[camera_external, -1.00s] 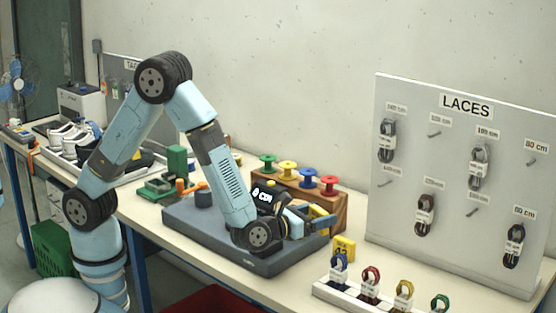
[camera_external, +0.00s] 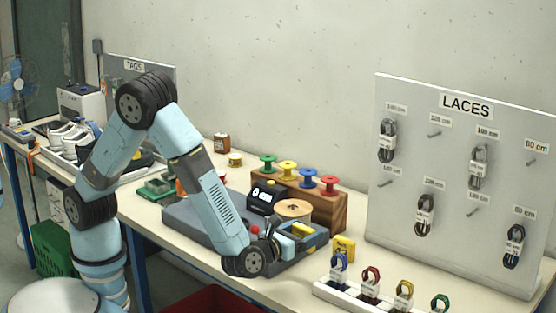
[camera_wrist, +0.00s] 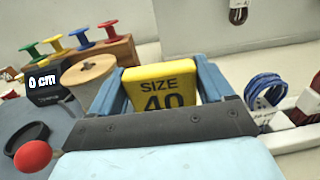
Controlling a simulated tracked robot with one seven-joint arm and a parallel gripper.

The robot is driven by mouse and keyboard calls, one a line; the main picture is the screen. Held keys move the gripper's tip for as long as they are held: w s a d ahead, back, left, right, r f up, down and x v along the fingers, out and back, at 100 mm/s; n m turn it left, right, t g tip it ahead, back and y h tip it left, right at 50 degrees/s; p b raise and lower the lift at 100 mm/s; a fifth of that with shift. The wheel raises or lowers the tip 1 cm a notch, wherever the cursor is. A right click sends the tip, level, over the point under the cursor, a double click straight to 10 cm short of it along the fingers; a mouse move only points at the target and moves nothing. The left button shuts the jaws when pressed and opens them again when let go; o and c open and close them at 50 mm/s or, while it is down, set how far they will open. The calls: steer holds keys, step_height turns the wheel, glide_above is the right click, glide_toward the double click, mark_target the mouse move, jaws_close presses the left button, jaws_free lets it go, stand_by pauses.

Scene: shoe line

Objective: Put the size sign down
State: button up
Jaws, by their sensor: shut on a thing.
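A yellow size sign (camera_wrist: 160,86) reading "SIZE 40" sits between the two blue fingers of my gripper (camera_wrist: 158,78) in the wrist view. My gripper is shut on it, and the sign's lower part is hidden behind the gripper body. In the external view my gripper (camera_external: 302,236) is low over the right end of the grey measuring base, with a bit of yellow showing between its fingers. I cannot tell whether the sign touches anything below. Another yellow sign (camera_external: 343,248) stands upright on the bench just right of my gripper.
A "0 cm" display (camera_external: 264,197) and a wooden-topped spool (camera_external: 294,209) stand on the grey base (camera_external: 187,220) beside my gripper. A wooden rack (camera_external: 332,212) with coloured spools is behind. A white tray (camera_external: 322,290) of coloured laces lies to the right, before the LACES board (camera_external: 450,190).

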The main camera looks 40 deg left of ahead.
steer(key=shift+f, duration=4.8)
steer(key=shift+f, duration=0.15)
steer(key=o, duration=1)
steer(key=s, duration=1.3)
steer(key=shift+s+a, duration=0.2)
steer(key=shift+a, duration=0.2)
steer(key=shift+c, duration=0.2)
steer(key=shift+s, duration=0.25)
steer(key=c, duration=0.9)
